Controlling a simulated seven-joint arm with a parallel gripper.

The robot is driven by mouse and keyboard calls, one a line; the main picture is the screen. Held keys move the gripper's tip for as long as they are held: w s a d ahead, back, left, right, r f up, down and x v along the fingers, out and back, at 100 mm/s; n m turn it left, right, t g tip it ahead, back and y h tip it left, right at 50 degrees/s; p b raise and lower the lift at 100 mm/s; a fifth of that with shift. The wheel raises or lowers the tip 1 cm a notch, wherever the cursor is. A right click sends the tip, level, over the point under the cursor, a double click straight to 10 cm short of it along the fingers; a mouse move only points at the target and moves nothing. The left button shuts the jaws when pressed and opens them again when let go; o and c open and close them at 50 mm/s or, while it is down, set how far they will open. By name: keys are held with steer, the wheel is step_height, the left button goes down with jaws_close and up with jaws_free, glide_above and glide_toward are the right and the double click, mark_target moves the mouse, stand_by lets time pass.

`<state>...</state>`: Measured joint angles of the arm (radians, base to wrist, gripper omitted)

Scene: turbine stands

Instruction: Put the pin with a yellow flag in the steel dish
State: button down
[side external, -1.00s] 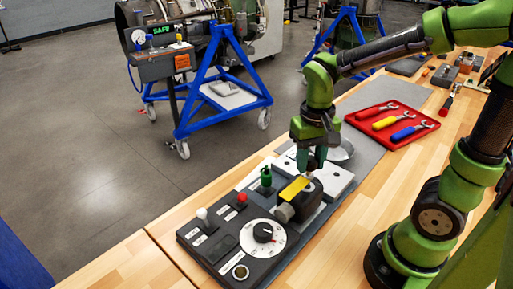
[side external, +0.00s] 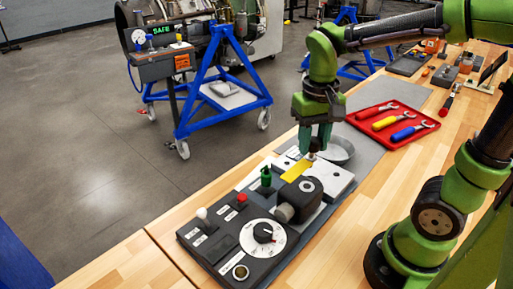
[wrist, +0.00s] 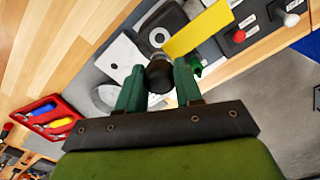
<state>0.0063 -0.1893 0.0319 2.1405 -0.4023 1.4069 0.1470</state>
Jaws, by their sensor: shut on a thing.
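My gripper (side external: 314,149) is shut on the dark round head of the pin, held above the fixture. The pin's yellow flag (side external: 297,171) sticks out to the lower left of my fingers. In the wrist view the flag (wrist: 197,32) lies beyond my gripper (wrist: 159,82), and the dark pin head (wrist: 158,74) sits between the fingers. The steel dish (side external: 343,149) stands on the grey mat just behind and right of my gripper, partly hidden by it. In the wrist view the dish (wrist: 107,97) is partly hidden by the left finger.
A black block with a round hole (side external: 304,193) stands below and in front of my gripper, beside a white plate (side external: 338,181). A red tray (side external: 424,124) with wrenches lies right of the dish.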

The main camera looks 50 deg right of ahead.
step_height(320, 180, up, 2)
steer(key=s+d, duration=0.2)
steer(key=d, duration=0.8)
steer(key=s+d, duration=0.3)
steer(key=d, duration=0.7)
glide_toward(336, 149)
steer(key=shift+f, duration=1.1)
